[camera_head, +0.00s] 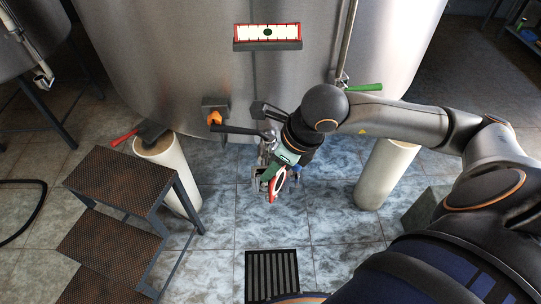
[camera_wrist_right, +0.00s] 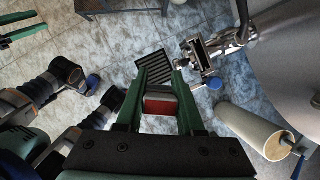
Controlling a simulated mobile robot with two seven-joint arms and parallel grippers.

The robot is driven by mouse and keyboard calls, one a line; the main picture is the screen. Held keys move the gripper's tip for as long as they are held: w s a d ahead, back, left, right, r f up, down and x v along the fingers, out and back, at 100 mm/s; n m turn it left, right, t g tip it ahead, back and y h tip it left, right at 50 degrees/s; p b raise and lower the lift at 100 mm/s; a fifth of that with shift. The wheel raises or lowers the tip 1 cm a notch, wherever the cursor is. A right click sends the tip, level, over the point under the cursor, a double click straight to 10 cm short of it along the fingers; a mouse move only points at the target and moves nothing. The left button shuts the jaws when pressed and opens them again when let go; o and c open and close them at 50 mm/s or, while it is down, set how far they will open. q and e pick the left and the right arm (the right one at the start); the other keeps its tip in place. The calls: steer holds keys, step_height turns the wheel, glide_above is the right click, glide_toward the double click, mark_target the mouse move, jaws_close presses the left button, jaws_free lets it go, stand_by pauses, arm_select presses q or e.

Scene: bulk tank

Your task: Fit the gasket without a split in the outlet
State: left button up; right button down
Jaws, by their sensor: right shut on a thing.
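My right gripper (camera_head: 274,180) is low in front of the tank, its green fingers shut on a red and white thing (camera_head: 278,184). In the right wrist view the fingers (camera_wrist_right: 160,90) hold it as a red block with a grey part (camera_wrist_right: 160,105); I cannot tell whether it is the gasket or has a split. A metal fitting, seemingly the outlet (camera_wrist_right: 197,55), lies beyond the fingertips to the right, apart from the held thing. In the head view it is mostly hidden behind my gripper. Two green fingers, seemingly my left gripper (camera_wrist_right: 18,28), stand apart and empty.
The steel tank (camera_head: 190,60) fills the back. Pale cylindrical legs stand left (camera_head: 168,172) and right (camera_head: 388,172). A rusty step stand (camera_head: 118,180) is at left. A floor drain grate (camera_head: 272,274) lies in front, with clear tiles around it.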

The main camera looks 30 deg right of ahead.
steer(key=w+d+f+m+h, duration=0.25)
steer(key=w+d+m, duration=0.25)
steer(key=w+m, duration=0.3)
steer(key=shift+w+d+r+b+x, duration=0.1)
steer(key=shift+w+d+b+x, duration=0.2)
steer(key=shift+x, duration=1.35)
steer(key=shift+w+d+r+b+x, duration=0.15)
steer(key=shift+d+x, duration=0.25)
steer(key=shift+x, duration=1.25)
steer(key=shift+w+d+b+x, duration=0.2)
steer(key=shift+d+x, duration=0.1)
steer(key=shift+x, duration=1.35)
steer(key=shift+f, duration=0.1)
steer(key=shift+f, duration=0.15)
steer(key=c, duration=0.5)
jaws_free()
